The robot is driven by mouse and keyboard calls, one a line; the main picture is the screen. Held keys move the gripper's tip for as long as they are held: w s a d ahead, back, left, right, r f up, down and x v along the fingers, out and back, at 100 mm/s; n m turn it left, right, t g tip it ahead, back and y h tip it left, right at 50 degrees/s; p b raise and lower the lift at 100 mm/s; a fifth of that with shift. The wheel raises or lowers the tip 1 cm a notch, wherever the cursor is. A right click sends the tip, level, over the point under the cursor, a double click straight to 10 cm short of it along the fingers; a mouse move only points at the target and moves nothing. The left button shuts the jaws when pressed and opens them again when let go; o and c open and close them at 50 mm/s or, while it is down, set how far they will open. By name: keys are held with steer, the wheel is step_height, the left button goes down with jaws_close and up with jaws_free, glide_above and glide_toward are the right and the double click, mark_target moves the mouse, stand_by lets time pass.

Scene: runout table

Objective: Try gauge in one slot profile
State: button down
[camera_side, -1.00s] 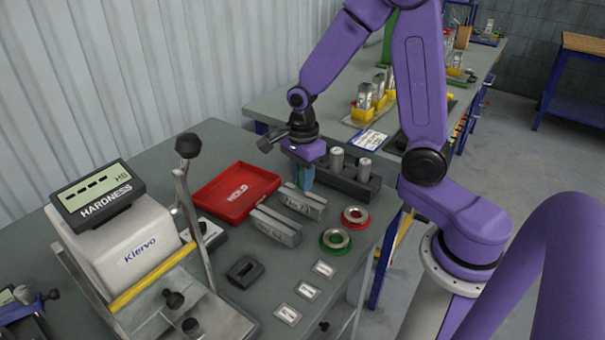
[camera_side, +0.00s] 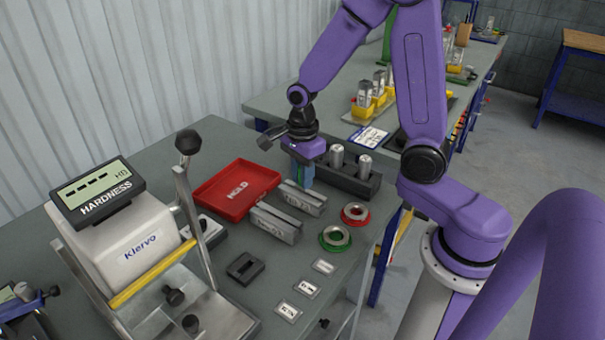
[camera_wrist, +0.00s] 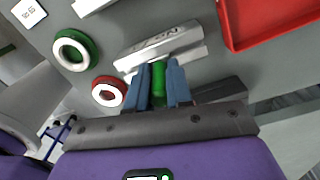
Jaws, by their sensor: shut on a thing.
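My gripper (camera_wrist: 158,84) has blue fingers, shut on a green gauge (camera_wrist: 158,80) that shows between them in the wrist view. In the side view my gripper (camera_side: 301,174) points down at the far end of a grey slot block (camera_side: 303,198). This labelled block (camera_wrist: 160,42) lies just beyond the fingertips in the wrist view. A second, similar slot block (camera_side: 276,223) lies nearer the side camera. The gauge's lower end is largely hidden, so I cannot tell whether it touches the block or is in a slot.
A red HOLD tray (camera_side: 236,190) lies left of the blocks. A green ring (camera_side: 335,238) and red ring (camera_side: 355,214) lie to their right. A dark rack (camera_side: 350,183) with grey cylinders stands behind. The hardness tester (camera_side: 140,245) stands at front left. Small labelled plates (camera_side: 306,288) lie in front.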

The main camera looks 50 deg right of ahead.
steer(key=shift+f, duration=0.85)
stand_by(1.5)
steer(key=shift+r, duration=0.15)
steer(key=shift+r, duration=2.4)
